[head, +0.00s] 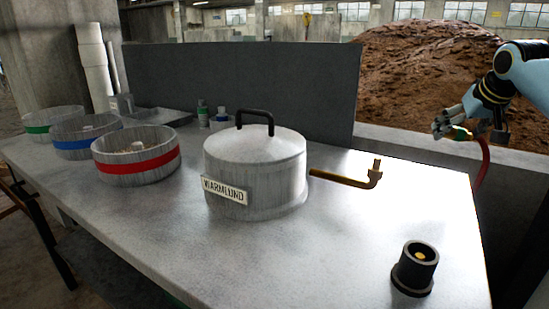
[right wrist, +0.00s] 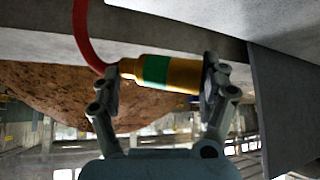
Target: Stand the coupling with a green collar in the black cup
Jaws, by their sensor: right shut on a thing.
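The coupling (right wrist: 184,74) is brass with a green collar (right wrist: 156,71), and a red hose runs from one end. My right gripper (right wrist: 160,78) is shut on it, with the coupling lying across from one finger to the other. In the head view my right gripper (head: 447,126) holds the coupling (head: 461,133) up beyond the table's far right edge; it looks roughly level there, not upright. The black cup (head: 415,268) stands at the table's near right corner, well apart from the gripper, with a small brass-coloured spot inside. My left gripper is not in view.
Round tubs with red (head: 138,165), blue and green bands stand left. The red hose (head: 485,165) hangs below the gripper. The table (head: 340,250) is clear around the cup.

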